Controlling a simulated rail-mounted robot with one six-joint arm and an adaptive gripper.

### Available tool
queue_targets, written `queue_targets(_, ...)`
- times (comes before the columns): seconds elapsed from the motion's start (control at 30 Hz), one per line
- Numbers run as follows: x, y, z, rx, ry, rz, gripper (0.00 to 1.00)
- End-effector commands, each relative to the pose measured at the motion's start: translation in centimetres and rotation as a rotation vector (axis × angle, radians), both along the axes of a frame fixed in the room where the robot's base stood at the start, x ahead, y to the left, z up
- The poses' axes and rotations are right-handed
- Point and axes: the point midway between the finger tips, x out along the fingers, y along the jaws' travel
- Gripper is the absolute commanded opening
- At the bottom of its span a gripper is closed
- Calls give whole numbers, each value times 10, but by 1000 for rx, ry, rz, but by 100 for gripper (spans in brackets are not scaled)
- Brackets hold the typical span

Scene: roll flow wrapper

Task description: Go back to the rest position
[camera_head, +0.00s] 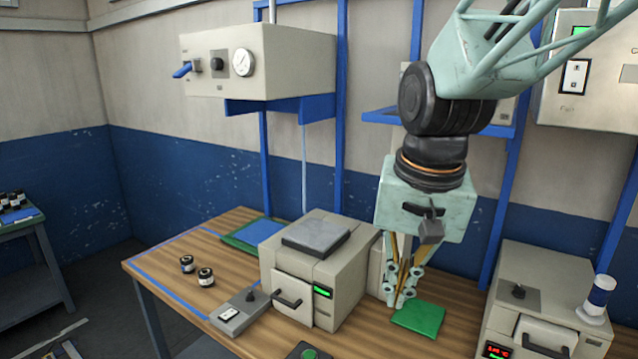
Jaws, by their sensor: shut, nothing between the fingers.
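My gripper (399,303) hangs down from my arm at the right of the middle. Its fingers are shut with nothing between them. The tips are over or beside the green mat (420,318) on the wooden table; I cannot tell if they touch it. The beige machine (318,265) with a grey top plate and a small green display stands just left of my gripper.
Two small dark jars (205,277) stand on the table's left part. A switch box (240,309) sits in front of the machine. A second machine (545,300) stands at the right. A gauge box (258,62) hangs on blue posts. The table's left end has free room.

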Motion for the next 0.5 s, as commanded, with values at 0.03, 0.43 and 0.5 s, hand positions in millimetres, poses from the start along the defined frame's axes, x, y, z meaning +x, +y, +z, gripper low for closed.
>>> queue_targets(0.03,-7,-4,3,-2,-6,6,0)
queue_targets(0.43,-62,-30,23,-19,-48,71,0)
queue_targets(0.5,-72,-34,26,-24,-57,83,0)
